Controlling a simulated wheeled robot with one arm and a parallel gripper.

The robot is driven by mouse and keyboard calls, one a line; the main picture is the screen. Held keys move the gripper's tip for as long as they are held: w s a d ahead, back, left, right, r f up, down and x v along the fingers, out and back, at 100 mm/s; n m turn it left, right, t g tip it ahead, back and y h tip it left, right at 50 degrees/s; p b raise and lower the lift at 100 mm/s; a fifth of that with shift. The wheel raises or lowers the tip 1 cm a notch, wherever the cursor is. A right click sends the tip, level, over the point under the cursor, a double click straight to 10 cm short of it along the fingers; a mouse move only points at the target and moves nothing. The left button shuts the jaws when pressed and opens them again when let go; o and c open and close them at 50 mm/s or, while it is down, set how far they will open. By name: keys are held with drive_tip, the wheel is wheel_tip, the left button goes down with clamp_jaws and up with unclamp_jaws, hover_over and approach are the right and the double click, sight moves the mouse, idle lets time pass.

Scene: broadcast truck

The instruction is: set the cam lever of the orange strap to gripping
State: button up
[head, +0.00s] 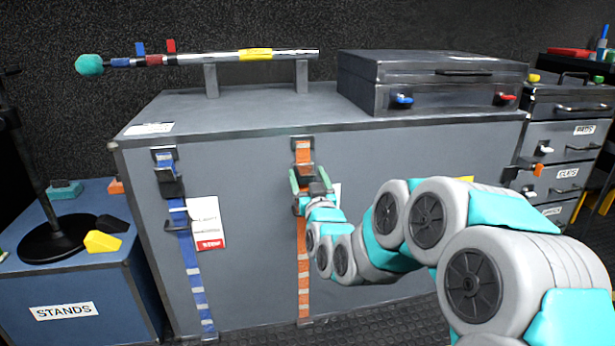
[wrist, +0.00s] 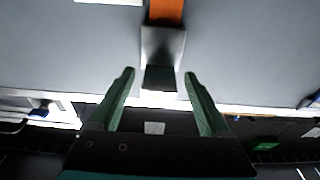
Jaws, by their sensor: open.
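The orange strap (head: 303,270) hangs down the front of the large grey case, from a dark bracket (head: 302,144) near its top edge. My gripper (head: 308,180) is in front of the strap's upper part and hides much of the buckle there. In the wrist view the orange strap (wrist: 166,11) enters a grey metal fitting (wrist: 163,45) with a dark lower end. My gripper (wrist: 159,74) is open there, one green finger on each side of that dark end. I see no clear contact. The cam lever's position cannot be told.
A blue strap (head: 192,270) with its own dark buckle (head: 170,184) hangs to the left, beside a white and red tag (head: 208,226). The large grey case (head: 240,230) carries a closed dark case (head: 430,75) and a microphone pole (head: 215,59). A blue stands box (head: 70,270) is at left.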

drive_tip(key=b+v, duration=0.5)
drive_tip(key=v, duration=0.2)
drive_tip(key=shift+s+b, duration=0.3)
drive_tip(key=shift+s, duration=0.05)
drive_tip(key=shift+d, duration=0.1)
drive_tip(key=shift+f, duration=0.1)
